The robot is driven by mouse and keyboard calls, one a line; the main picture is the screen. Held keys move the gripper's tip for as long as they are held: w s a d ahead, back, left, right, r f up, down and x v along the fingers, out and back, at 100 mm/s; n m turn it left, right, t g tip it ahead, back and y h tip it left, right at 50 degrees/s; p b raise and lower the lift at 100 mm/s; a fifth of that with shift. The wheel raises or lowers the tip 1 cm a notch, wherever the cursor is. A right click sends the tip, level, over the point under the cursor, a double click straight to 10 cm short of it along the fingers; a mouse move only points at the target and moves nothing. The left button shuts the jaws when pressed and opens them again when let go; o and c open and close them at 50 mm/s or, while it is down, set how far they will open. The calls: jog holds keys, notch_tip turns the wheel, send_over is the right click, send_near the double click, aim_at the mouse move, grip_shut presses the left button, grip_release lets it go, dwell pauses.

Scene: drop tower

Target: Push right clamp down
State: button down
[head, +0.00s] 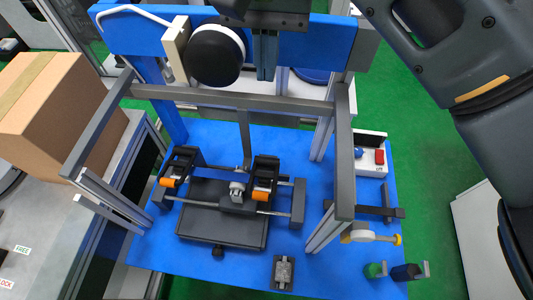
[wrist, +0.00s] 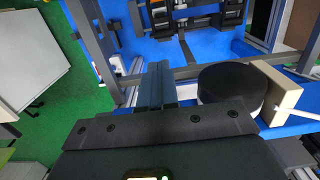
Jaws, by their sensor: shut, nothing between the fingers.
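The right clamp (head: 264,172) is black with an orange part. It stands on the right side of a dark fixture (head: 222,225) on the blue table, and it also shows at the top of the wrist view (wrist: 160,18). A matching left clamp (head: 178,170) stands on the fixture's other side. I cannot tell how far either lever is lowered. My gripper (head: 265,76) is shut and empty, in front of the blue crossbeam at the top of the head view, well apart from the clamps. Its closed fingers show in the wrist view (wrist: 154,84).
A grey frame bar (head: 235,100) crosses between my gripper and the clamps, with posts on both sides. A round black part (head: 215,55) is left of my gripper. A red-button box (head: 371,160) stands at right. A cardboard box (head: 55,110) is at left.

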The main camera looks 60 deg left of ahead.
jog(key=s+d+f+b, duration=0.1)
jog(key=f, duration=1)
jog(key=s+d+f, duration=0.1)
jog(key=d+f, duration=0.1)
jog(key=f, duration=0.9)
jog(key=shift+s+d+b, duration=0.2)
jog(key=shift+s+b, duration=0.15)
